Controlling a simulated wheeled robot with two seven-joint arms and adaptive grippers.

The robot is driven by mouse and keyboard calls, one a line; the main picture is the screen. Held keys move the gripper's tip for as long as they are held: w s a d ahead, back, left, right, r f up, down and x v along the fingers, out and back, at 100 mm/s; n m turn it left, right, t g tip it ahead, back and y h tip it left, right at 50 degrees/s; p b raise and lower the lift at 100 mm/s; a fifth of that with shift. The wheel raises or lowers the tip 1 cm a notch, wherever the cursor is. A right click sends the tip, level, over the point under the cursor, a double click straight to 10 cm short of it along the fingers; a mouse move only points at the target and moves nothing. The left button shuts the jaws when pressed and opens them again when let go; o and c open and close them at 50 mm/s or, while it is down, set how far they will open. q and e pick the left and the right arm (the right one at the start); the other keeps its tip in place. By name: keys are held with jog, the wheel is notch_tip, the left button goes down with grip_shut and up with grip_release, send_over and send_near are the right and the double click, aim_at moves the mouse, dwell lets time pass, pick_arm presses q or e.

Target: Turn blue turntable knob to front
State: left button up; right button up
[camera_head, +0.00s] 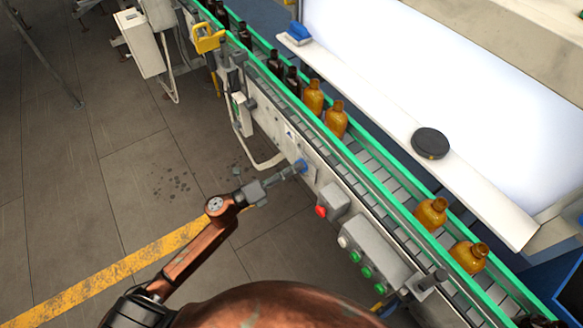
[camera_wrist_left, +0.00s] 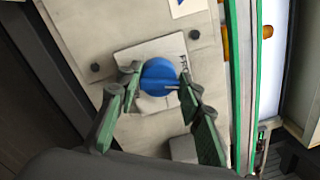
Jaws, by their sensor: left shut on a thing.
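The blue turntable knob (camera_head: 301,165) sits on the side panel of the conveyor. In the left wrist view the blue knob (camera_wrist_left: 160,77) is round with a raised grip bar, on a light square plate (camera_wrist_left: 125,62). My left gripper (camera_head: 290,171) reaches the knob from the left in the head view. In the left wrist view its two green-padded fingers (camera_wrist_left: 161,84) stand on either side of the knob, closed on it. The fingertips partly cover the knob's edges. My right gripper is not in view.
A red button (camera_head: 321,211) and a box with several green buttons (camera_head: 367,272) lie right of the knob. Amber bottles (camera_head: 336,119) stand on the green-railed conveyor (camera_head: 375,165). A black round disc (camera_head: 430,143) rests on the white ledge.

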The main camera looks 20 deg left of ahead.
pick_arm(q)
jog(key=shift+w+a+f+n+y+p, duration=0.15)
jog(key=shift+n+p, duration=0.6)
jog(key=shift+n, duration=0.4)
jog(key=shift+s+n+y+p, duration=0.15)
jog(key=shift+n+p, duration=0.55)
jog(key=shift+n, duration=0.45)
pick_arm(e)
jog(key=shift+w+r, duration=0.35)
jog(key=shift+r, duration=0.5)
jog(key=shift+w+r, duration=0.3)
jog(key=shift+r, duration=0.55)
pick_arm(q)
jog(key=shift+f, duration=0.1)
jog(key=o, duration=1.1)
jog(key=shift+w, duration=0.1)
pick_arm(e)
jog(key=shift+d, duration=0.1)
pick_arm(q)
jog(key=v, duration=1.2)
